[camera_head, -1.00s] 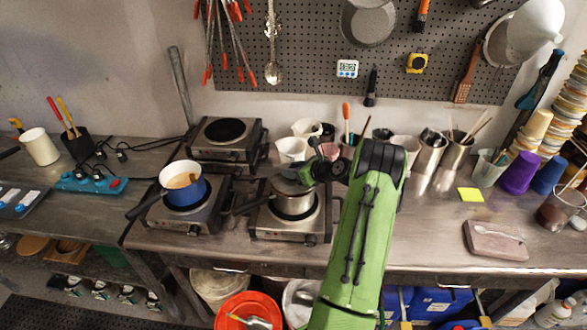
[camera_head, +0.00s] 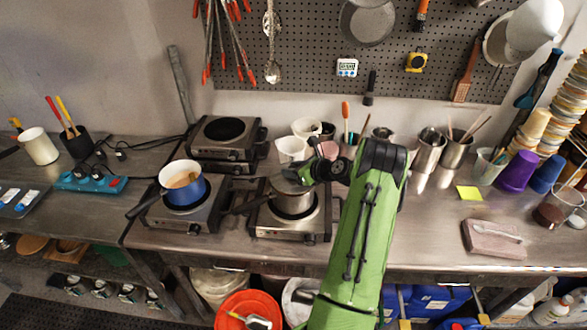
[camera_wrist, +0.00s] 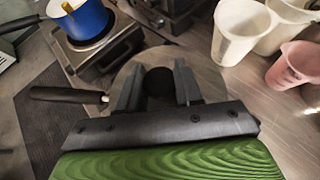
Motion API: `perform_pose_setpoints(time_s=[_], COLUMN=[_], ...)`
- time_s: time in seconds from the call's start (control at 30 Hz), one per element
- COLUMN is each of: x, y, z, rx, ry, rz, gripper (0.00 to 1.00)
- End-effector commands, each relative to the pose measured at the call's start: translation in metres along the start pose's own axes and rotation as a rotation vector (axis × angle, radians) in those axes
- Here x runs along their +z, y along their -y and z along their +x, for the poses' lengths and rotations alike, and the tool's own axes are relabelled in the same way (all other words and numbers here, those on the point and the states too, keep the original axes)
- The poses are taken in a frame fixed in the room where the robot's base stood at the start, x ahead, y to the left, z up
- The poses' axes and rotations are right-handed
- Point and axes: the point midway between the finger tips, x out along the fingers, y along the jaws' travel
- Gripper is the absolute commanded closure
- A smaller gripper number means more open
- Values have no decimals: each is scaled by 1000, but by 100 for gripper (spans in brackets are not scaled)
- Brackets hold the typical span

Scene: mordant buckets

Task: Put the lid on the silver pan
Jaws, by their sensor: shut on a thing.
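The silver pan (camera_head: 294,205) stands on the front right hot plate, its dark handle pointing left. In the wrist view its handle (camera_wrist: 66,95) shows at the left. The grey round lid (camera_head: 288,184) is at the top of the pan; in the wrist view the lid (camera_wrist: 206,72) lies under my fingers. My gripper (camera_wrist: 158,88) is shut on the lid's dark knob (camera_wrist: 159,82), directly above the pan. It also shows in the head view (camera_head: 312,172). The lid hides the pan's mouth, and I cannot tell whether it rests fully on the rim.
A blue pot (camera_head: 184,190) stands on the hot plate to the left. An empty hot plate (camera_head: 224,130) is behind. White cups (camera_head: 291,149) and a pink cup (camera_wrist: 296,66) stand close behind the pan. The bench to the right has a yellow note (camera_head: 470,193) and free room.

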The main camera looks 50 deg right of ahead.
Motion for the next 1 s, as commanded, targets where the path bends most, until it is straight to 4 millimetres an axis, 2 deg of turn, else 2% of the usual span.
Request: perform_pose_setpoints(time_s=[1.0], x=[-10], y=[0], z=[6], rx=[-1], ry=[1], rz=[-1], gripper=[100])
